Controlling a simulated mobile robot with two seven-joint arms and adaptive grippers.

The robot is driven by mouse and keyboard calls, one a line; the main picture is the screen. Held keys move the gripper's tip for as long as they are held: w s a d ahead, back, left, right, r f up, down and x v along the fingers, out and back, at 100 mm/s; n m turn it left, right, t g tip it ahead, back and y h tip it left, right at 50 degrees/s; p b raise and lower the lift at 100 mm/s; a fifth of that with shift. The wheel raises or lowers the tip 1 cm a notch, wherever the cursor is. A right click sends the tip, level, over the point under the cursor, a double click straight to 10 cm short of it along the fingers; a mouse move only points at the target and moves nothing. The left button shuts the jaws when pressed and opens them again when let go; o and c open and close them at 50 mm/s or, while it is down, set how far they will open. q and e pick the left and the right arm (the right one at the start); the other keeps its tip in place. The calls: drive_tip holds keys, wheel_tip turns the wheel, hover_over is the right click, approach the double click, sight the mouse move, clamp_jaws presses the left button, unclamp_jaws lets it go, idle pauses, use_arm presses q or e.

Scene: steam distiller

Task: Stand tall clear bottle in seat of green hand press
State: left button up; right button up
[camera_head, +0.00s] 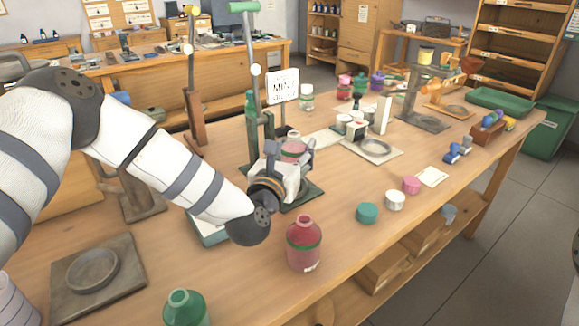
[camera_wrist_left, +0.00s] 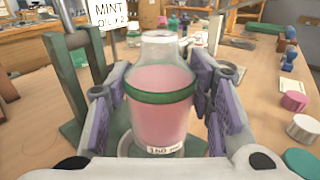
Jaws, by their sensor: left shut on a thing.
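The tall clear bottle (camera_wrist_left: 163,112), with pink liquid, a green band and a label low on its front, is upright between the purple-padded fingers of my left gripper (camera_wrist_left: 160,108). In the head view the bottle (camera_head: 293,150) shows only in part behind the gripper (camera_head: 290,160). The gripper is shut on it. The green hand press has a base (camera_head: 303,197), a post (camera_head: 251,140) and a raised lever with a green handle (camera_head: 243,7). The bottle is over the press base; a pale round rim (camera_wrist_left: 128,147) shows around its foot. I cannot tell whether the bottle touches the seat. My right gripper is out of view.
A red bottle (camera_head: 304,243) and a green bottle (camera_head: 185,308) stand near the front. A MINT sign (camera_head: 283,87) stands behind the press. A square plate with a ring (camera_head: 376,148) lies to its right.

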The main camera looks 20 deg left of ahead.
use_arm(q)
drive_tip(key=shift+w+a+f, duration=0.2)
drive_tip(key=shift+a+f, duration=0.05)
drive_tip(key=shift+f, duration=0.15)
drive_tip(key=f, duration=0.4)
drive_tip(key=shift+w+a, duration=0.25)
drive_tip(key=shift+a, duration=0.15)
drive_tip(key=shift+r, duration=0.1)
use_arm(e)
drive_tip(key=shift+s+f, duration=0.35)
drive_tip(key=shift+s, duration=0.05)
use_arm(q)
drive_tip(key=shift+f+b, duration=0.2)
drive_tip(key=shift+b, duration=0.1)
drive_tip(key=o, duration=1.5)
drive_tip(key=shift+o, duration=0.2)
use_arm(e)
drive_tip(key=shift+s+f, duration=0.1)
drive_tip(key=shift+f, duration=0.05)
